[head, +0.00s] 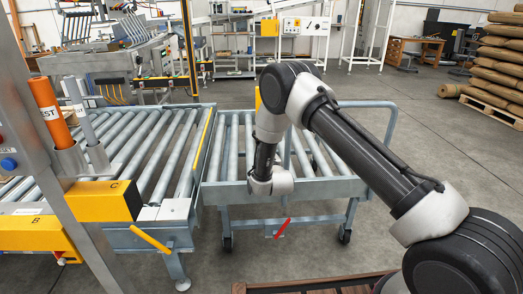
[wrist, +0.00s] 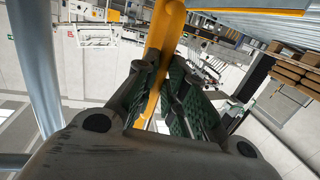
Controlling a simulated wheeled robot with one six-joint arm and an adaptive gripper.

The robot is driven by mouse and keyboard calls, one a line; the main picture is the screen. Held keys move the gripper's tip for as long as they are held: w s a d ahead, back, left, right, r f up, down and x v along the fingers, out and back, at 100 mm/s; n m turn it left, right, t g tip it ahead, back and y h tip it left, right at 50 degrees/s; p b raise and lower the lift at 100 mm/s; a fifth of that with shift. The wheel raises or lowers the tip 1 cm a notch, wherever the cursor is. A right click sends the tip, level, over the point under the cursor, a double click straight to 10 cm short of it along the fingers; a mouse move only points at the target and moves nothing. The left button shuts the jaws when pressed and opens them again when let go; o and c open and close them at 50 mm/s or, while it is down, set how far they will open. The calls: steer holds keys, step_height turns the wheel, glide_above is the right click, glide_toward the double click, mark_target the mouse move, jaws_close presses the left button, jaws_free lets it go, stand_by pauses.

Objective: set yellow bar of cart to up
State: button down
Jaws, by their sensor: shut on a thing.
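The cart is a grey roller cart (head: 345,187) on castors, standing beside the fixed roller conveyor. In the wrist view a yellow bar (wrist: 168,28) runs from the top edge down between my fingers. My gripper (wrist: 163,72) is shut on this yellow bar, with green-lined pads on either side of it. In the head view a small yellow piece (head: 258,99) shows beside my arm above the cart; I cannot tell if it is the same bar. My arm covers part of the cart, and I cannot make out my fingertips in the head view.
A fixed roller conveyor (head: 110,155) stands close to the cart's left side, with a yellow handle (head: 150,241) and an orange post (head: 52,112). A red handle (head: 282,228) hangs below the cart. Stacked sacks (head: 500,60) stand far right. Open floor lies right of the cart.

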steer(key=shift+s+f+t, duration=0.35)
steer(key=shift+s+f, duration=0.05)
steer(key=shift+s, duration=0.25)
steer(key=shift+s+f+t, duration=0.35)
steer(key=shift+s, duration=0.3)
steer(key=c, duration=1.5)
jaws_free()
steer(key=shift+r, duration=0.1)
steer(key=s+d+f, duration=0.1)
steer(key=s+d, duration=0.1)
steer(key=s, duration=0.9)
steer(key=shift+s+d, duration=0.2)
steer(key=shift+s, duration=0.15)
